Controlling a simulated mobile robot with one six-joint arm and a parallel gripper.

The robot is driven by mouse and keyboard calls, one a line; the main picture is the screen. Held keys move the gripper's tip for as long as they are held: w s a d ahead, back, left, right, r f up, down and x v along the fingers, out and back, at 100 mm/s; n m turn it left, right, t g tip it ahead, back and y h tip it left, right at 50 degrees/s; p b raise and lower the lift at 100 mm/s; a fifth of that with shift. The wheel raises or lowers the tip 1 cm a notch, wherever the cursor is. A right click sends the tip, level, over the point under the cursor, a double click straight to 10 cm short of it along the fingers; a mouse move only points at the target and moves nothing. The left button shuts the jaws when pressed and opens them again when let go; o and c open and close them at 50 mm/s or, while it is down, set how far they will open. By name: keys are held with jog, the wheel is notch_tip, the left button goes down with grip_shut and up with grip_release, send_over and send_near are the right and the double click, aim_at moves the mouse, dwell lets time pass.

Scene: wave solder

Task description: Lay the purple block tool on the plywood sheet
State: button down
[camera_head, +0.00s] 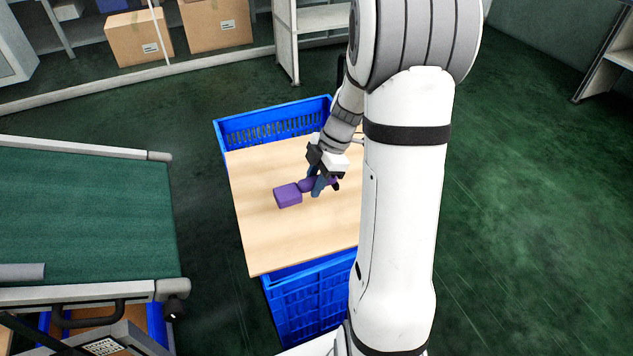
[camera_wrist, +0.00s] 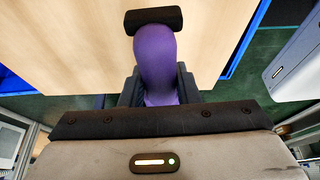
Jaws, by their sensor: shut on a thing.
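The purple block tool (camera_head: 288,195) has a purple block head and a rounded purple grip. My gripper (camera_head: 323,182) is shut on the grip, with the block head out to its left in the head view. The tool is over the plywood sheet (camera_head: 265,240), low and near its middle; I cannot tell whether it touches the sheet. In the wrist view the purple grip (camera_wrist: 155,55) sits between the dark fingers, with a black end piece beyond it. The pale plywood (camera_wrist: 80,45) fills much of the background there. The block head is hidden in the wrist view.
The plywood lies across a blue crate (camera_head: 310,300), whose walls show at the back and front. A green-topped conveyor (camera_head: 80,220) stands to the left. Shelving with cardboard boxes (camera_head: 140,38) is at the back. Open green floor (camera_head: 530,200) lies to the right.

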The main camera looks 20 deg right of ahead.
aim_at(309, 211)
jog(key=shift+f+b, duration=2.9)
jog(key=shift+f, duration=0.15)
jog(key=shift+f+b, duration=0.45)
jog(key=shift+f, duration=0.05)
jog(key=c, duration=1)
grip_release()
jog(key=shift+p+v, duration=1.4)
jog(key=shift+v, duration=2.55)
